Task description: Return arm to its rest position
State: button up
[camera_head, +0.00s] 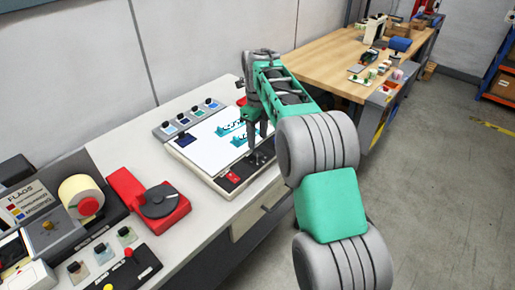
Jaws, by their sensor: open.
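My arm reaches from the lower right of the head view toward the middle of the white bench. My gripper (257,135) points down over the right part of a flat white machine panel (205,150). Its fingers are apart and I see nothing between them. The fingertips are close to the panel's right end; I cannot tell whether they touch it. The arm hides part of the bench's far right end.
A red device with a dark round disc (160,200) and a label roll (85,195) stand on the white bench (215,225) at left. A wooden table (320,65) with small items stands behind at right. The grey floor (430,190) at right is clear.

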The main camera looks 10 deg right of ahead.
jog(key=shift+r, duration=0.65)
jog(key=shift+s+r+n, duration=0.2)
jog(key=shift+r+n, duration=0.1)
jog(key=s+r+n+t, duration=0.1)
jog(key=s+r+n, duration=0.1)
jog(key=s+n, duration=0.4)
jog(key=s+r+n+t, duration=0.1)
jog(key=s+r+n, duration=0.2)
jog(key=s+n, duration=0.4)
jog(key=s+f+n+t, duration=0.1)
jog(key=s+f+n, duration=0.2)
jog(key=s+n, duration=0.4)
jog(key=s+f+n, duration=0.3)
jog(key=s+n, duration=0.4)
jog(key=s, duration=0.1)
jog(key=shift+f+t, duration=0.4)
